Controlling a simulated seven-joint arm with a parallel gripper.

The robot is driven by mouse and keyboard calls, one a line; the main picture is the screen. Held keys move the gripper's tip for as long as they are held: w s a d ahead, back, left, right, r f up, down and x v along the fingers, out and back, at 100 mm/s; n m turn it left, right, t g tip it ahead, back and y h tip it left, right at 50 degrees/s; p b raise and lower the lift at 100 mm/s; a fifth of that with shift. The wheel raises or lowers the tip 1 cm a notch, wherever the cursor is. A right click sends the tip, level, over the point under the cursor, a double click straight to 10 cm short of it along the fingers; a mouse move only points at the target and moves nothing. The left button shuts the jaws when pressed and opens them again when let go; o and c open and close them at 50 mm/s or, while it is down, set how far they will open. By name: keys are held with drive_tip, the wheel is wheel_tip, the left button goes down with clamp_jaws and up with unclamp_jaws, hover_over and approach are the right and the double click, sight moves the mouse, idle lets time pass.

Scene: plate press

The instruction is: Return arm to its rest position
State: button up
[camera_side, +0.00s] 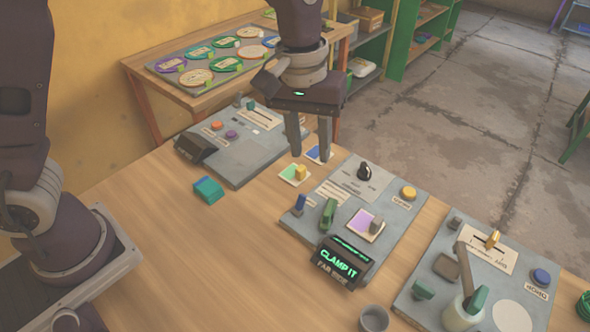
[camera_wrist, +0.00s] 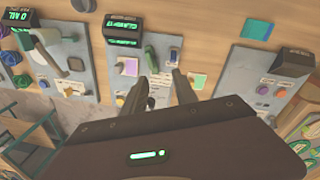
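My gripper (camera_side: 309,153) hangs from the arm with its two fingers pointing down, above the far side of the wooden table (camera_side: 160,218). The fingers are apart and nothing shows between them. In the wrist view my gripper (camera_wrist: 161,76) also shows two separate fingers over the table. No mark of a rest position can be seen.
The middle panel (camera_side: 345,189) has a "CLAMP IT" display (camera_side: 338,263), knobs and a purple tile (camera_side: 360,224). Other panels stand left (camera_side: 240,160) and right (camera_side: 418,290). A teal block (camera_side: 208,189) lies on bare table. A disc tray (camera_side: 168,66) lies behind.

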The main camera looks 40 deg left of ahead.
drive_tip(key=s+a+r+m+t, duration=0.1)
drive_tip(key=s+a+r+t, duration=0.1)
drive_tip(key=s+a+r, duration=0.6)
drive_tip(key=s+a+m+t, duration=0.1)
drive_tip(key=s+a, duration=0.1)
drive_tip(key=s, duration=0.5)
drive_tip(key=s+a+r+m+t+y, duration=0.1)
drive_tip(key=s+a+m, duration=0.1)
drive_tip(key=s, duration=0.4)
drive_tip(key=shift+s+a+r+t, duration=0.25)
drive_tip(key=shift+s+a+t, duration=0.15)
drive_tip(key=shift+a, duration=0.15)
